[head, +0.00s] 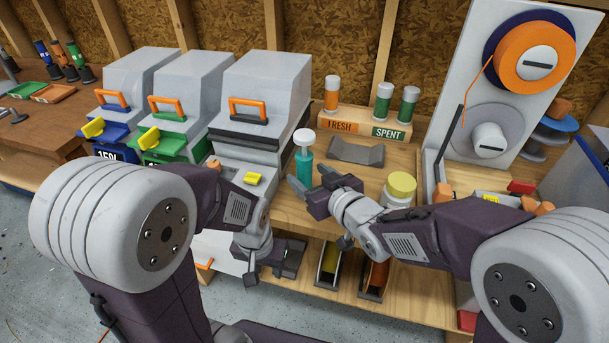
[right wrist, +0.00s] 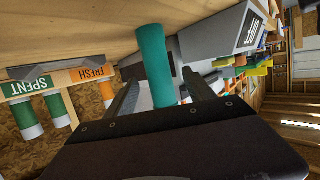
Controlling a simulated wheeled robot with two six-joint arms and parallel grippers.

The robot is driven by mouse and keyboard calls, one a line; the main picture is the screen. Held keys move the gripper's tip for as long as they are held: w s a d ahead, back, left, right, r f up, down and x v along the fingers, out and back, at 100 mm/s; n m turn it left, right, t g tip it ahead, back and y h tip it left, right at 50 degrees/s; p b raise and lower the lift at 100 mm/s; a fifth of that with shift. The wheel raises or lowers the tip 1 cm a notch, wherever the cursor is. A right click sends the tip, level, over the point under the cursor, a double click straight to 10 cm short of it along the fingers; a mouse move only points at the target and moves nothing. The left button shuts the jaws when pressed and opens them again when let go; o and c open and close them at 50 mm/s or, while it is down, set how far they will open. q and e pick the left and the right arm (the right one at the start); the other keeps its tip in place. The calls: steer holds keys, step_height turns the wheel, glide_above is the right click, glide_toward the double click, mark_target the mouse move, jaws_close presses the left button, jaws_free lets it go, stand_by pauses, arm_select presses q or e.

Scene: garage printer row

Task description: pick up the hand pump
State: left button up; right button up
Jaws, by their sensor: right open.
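The hand pump (head: 304,163) is a teal cylinder with a white top, standing upright on the wooden bench (head: 345,180). My right gripper (head: 307,178) is open, low beside the pump on its near side. In the right wrist view the teal pump body (right wrist: 152,55) shows between the two spread fingers (right wrist: 160,82). I cannot tell whether either finger touches it.
A white jar with a yellow lid (head: 400,188) stands right of the pump, near my right wrist. A grey cradle (head: 356,151) and a FRESH/SPENT rack (head: 365,124) with capped tubes are behind. Grey printers (head: 262,95) stand to the left; a spool panel (head: 500,95) rises at right.

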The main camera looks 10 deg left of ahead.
steer(key=shift+x, duration=0.75)
steer(key=shift+d, duration=0.1)
steer(key=shift+c, duration=0.5)
jaws_close()
steer(key=shift+r, duration=0.1)
